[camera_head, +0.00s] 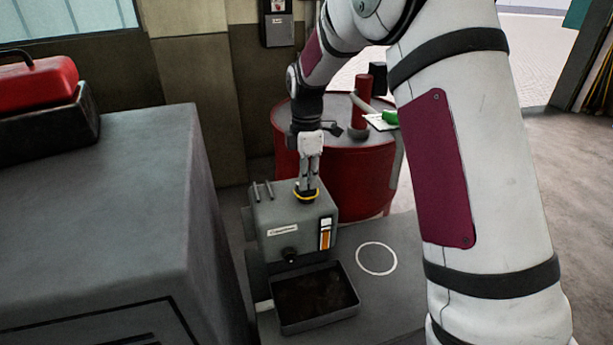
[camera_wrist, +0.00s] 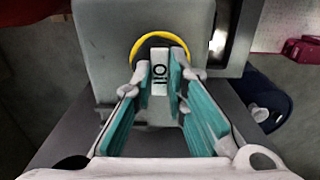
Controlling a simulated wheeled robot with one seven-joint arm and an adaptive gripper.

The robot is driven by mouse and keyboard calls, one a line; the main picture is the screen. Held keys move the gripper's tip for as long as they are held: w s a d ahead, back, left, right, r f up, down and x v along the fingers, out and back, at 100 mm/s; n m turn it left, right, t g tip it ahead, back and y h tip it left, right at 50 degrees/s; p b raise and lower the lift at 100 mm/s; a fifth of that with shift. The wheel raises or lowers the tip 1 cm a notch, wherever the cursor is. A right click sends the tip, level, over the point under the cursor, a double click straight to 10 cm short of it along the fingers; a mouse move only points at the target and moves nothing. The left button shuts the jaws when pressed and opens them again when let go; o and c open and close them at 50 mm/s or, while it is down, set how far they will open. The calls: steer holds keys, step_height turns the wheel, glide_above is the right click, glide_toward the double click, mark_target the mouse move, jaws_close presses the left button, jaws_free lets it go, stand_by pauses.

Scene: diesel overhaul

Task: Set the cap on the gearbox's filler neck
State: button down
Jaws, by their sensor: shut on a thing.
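The gearbox (camera_head: 275,218) is a grey box with a label and an orange-and-white gauge on its front. My gripper (camera_head: 307,186) points down over the right part of its top. It is shut on the cap (camera_wrist: 159,78), whose pale top part reads "OIL" between the teal finger pads in the wrist view. A yellow ring (camera_head: 312,197) lies just below the fingertips and also shows in the wrist view (camera_wrist: 146,39). The filler neck is hidden under the cap and fingers. I cannot tell whether the cap touches the neck.
Two short pins (camera_head: 263,191) stand on the gearbox's top left. A dark drip tray (camera_head: 318,323) lies in front of it, beside a white circle (camera_head: 377,258) on the bench. A red drum (camera_head: 352,172) stands behind. A large grey cabinet (camera_head: 110,210) fills the left.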

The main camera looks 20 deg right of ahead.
stand_by(0.3)
steer(key=c, duration=1.5)
jaws_free()
steer(key=shift+f, duration=0.1)
step_height(320, 180, up, 12)
steer(key=shift+r, duration=0.1)
